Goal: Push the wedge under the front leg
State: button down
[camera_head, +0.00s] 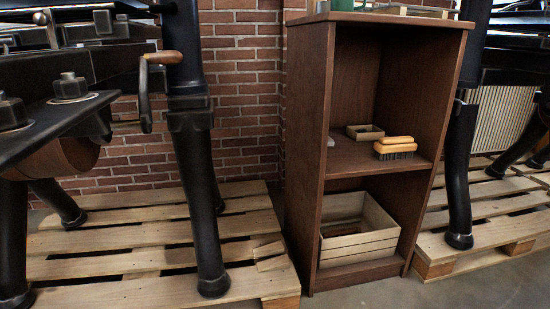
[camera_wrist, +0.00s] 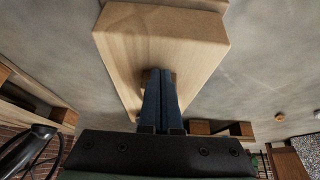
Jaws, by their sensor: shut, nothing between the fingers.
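A small pale wooden piece that looks like the wedge (camera_head: 269,249) lies on the left pallet near its right end. The black front leg (camera_head: 212,284) of the left press stands on the same pallet, left of that piece and apart from it. My gripper (camera_wrist: 160,74) shows only in the wrist view. Its dark fingers are together and empty. A large light wooden block (camera_wrist: 160,42) fills the view beyond the fingertips; I cannot tell whether it is the wedge or whether the fingers touch it.
A brown shelf unit (camera_head: 307,160) stands right of the left pallet (camera_head: 150,224). It holds a brush (camera_head: 394,147), a small tray (camera_head: 365,132) and a wooden crate (camera_head: 360,246). Another press leg (camera_head: 458,190) stands on the right pallet (camera_head: 490,236). A brick wall (camera_head: 240,100) is behind.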

jog(key=shift+s+a, duration=0.2)
jog(key=shift+a, duration=0.45)
jog(key=shift+s+a, duration=0.1)
jog(key=shift+a, duration=0.35)
jog(key=shift+s+a, duration=0.15)
jog(key=shift+a, duration=0.55)
jog(key=shift+s+a, duration=0.1)
jog(key=shift+a, duration=0.35)
